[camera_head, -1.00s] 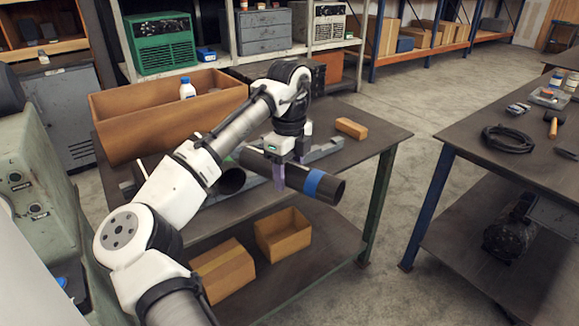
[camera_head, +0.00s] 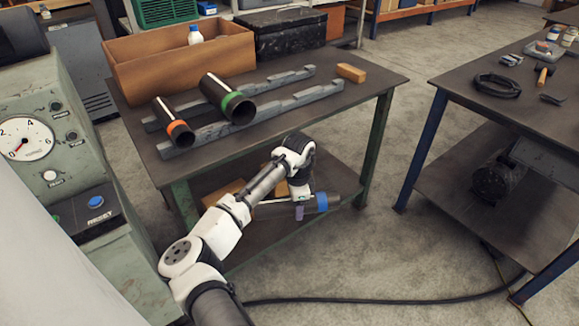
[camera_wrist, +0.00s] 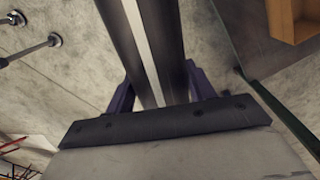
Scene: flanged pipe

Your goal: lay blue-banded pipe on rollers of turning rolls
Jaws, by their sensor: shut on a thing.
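The blue-banded pipe (camera_head: 322,202) is a dark pipe in my gripper (camera_head: 299,212), in front of the near table in the head view. It lies roughly level there, clear of the tabletop, and my wrist hides part of it. In the wrist view the pipe (camera_wrist: 150,40), with a pale stripe along it, runs between the purple fingers of my gripper (camera_wrist: 160,92), which are shut on it. The floor shows beyond it. I cannot make out the turning rolls in either view.
A green-banded pipe (camera_head: 235,105) and an orange-banded pipe (camera_head: 178,128) lie on notched grey rails (camera_head: 282,103) on the near table (camera_head: 365,100). A control console (camera_head: 75,150) stands left. Another table (camera_head: 450,88) stands right. A black cable (camera_head: 400,299) crosses the floor.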

